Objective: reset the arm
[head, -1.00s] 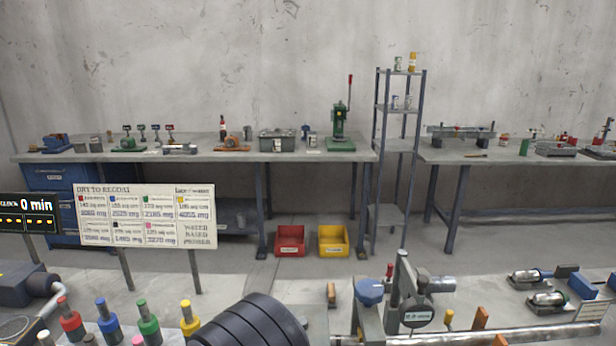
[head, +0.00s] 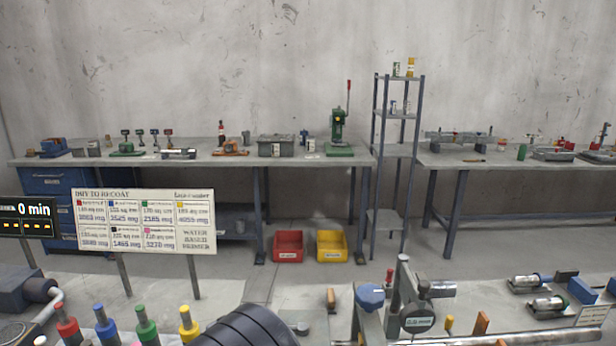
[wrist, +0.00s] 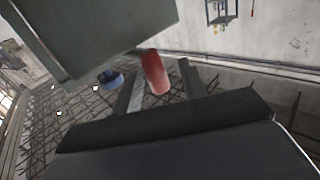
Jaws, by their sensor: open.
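My gripper (wrist: 160,82) shows in the wrist view, with two grey fingers spread apart above a wide dark body. A red cylinder (wrist: 155,72) appears in the gap between the fingers. I cannot tell how far beyond them it is, and nothing shows it being gripped. I cannot make out my gripper in the head view.
The near bench holds colour-topped bottles (head: 146,326), a blue knob (head: 370,296) and a round gauge (head: 416,318). A dark ribbed round thing (head: 240,328) fills the bottom middle. A sign (head: 145,220) stands left. Red (head: 288,246) and yellow (head: 331,246) bins sit on the floor.

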